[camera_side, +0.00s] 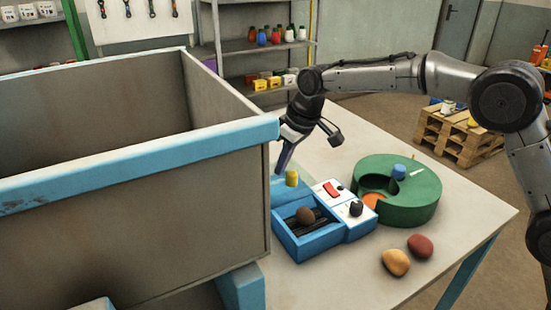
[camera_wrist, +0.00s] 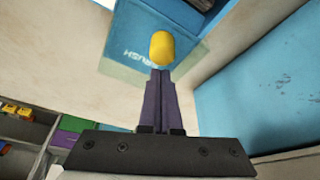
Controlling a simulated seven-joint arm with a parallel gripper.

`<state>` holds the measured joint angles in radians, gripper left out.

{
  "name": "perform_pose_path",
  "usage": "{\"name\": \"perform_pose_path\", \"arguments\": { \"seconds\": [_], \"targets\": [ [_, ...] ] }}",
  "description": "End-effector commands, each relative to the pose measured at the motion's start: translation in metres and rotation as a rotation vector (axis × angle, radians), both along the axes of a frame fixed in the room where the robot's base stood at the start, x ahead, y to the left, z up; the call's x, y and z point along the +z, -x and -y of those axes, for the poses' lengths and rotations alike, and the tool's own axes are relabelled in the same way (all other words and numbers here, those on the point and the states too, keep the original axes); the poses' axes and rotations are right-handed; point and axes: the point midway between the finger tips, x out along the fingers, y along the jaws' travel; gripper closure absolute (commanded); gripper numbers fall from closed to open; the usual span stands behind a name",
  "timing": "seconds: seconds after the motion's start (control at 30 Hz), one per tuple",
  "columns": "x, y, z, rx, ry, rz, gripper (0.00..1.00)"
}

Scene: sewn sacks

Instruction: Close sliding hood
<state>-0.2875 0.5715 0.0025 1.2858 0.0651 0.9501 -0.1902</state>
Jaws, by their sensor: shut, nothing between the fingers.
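The blue sliding hood (camera_side: 284,192) with an upright yellow knob (camera_side: 292,178) sits at the back end of a blue crusher box (camera_side: 312,240). The box's front opening is uncovered, showing a brown lump (camera_side: 305,216) on dark bars. In the wrist view the hood (camera_wrist: 140,62) carries partly hidden white lettering, and the yellow knob (camera_wrist: 164,46) stands just beyond my fingertips. My gripper (camera_side: 279,168) points down, shut and empty, close beside the knob on its left in the side view. It also shows in the wrist view (camera_wrist: 160,74). Contact with the knob cannot be told.
A large grey bin with a blue rim (camera_side: 140,165) stands close to my gripper on the left. A white panel (camera_side: 336,195) with a red switch and black knob adjoins the box. A green round device (camera_side: 410,205) and two lumps (camera_side: 397,262) are to the right.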

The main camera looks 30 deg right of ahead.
Motion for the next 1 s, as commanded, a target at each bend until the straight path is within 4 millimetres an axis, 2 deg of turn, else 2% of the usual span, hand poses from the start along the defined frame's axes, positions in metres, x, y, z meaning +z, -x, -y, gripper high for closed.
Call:
{"name": "perform_pose_path", "arguments": {
  "seconds": [0.57,0.67,1.0],
  "targets": [
    [0.001,0.010,0.002,0.000,0.000,0.001,1.00],
    [0.001,0.023,0.001,0.001,0.001,-0.001,1.00],
    [0.001,0.085,0.002,0.001,-0.001,0.000,1.00]
  ]
}}
